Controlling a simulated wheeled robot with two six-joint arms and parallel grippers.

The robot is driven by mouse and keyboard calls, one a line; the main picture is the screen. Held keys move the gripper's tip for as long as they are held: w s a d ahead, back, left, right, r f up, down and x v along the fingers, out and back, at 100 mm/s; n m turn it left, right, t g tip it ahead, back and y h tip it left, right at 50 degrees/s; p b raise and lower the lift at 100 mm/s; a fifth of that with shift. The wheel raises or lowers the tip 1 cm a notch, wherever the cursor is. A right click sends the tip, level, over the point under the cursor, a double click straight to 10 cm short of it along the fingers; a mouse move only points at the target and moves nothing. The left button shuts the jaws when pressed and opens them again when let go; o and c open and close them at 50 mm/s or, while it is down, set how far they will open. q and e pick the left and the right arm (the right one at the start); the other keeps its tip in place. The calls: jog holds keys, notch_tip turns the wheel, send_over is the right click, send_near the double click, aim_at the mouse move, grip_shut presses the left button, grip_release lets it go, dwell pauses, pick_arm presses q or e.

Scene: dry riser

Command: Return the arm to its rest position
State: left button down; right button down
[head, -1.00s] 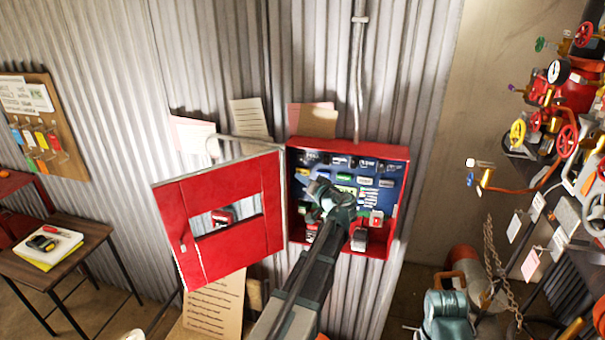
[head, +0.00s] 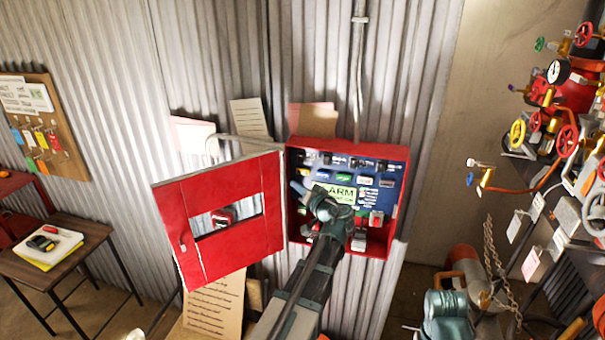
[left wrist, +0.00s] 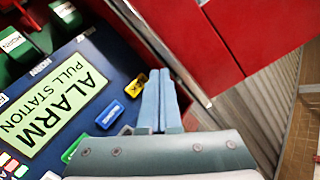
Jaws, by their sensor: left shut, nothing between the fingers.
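My left arm reaches up from the bottom of the head view to the open red alarm cabinet (head: 398,205). My left gripper (head: 299,191) is in front of the cabinet's left part, its fingers pointing left. In the left wrist view the gripper's blue-grey fingers (left wrist: 159,101) are pressed together, with nothing between them. They hang in front of the blue panel (left wrist: 105,70), close to the red door's hinge side. The green alarm label (left wrist: 55,112) shows beside them. I cannot tell if the fingers touch anything. My right gripper does not show clearly.
The cabinet's red door (head: 250,235) stands open to the left. Small blue (left wrist: 109,114) and yellow (left wrist: 136,83) tags sit on the panel near the fingers. A side table (head: 85,240) stands at the left. Valves and pipes (head: 570,120) crowd the right.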

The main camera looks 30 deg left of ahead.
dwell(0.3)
pick_arm(q)
jog(key=s+d+f+m+g+h+b, duration=0.1)
jog(key=s+d+f+g+h+b, duration=0.2)
jog(key=d+f, duration=0.4)
jog(key=s+d+f+m+h+b, duration=0.1)
jog(key=s+d+f+h+b, duration=0.1)
jog(key=s+d+f, duration=0.4)
jog(key=s+d+f+m+g+h+b, duration=0.1)
jog(key=s+d+f+g+h+b, duration=0.2)
jog(key=d+f, duration=0.55)
jog(key=s+d+f+m+g+h+b, duration=0.1)
jog(key=s+d+f+m+h, duration=0.1)
jog(key=s+d, duration=0.5)
jog(key=s+d+f+m+g+h+b, duration=0.1)
jog(key=s+d+f+m+h, duration=0.1)
jog(key=s+d+f, duration=0.3)
jog(key=shift+s+d+f+m+g+h, duration=0.35)
jog(key=shift+s+d+m, duration=0.25)
jog(key=shift+s+d, duration=0.35)
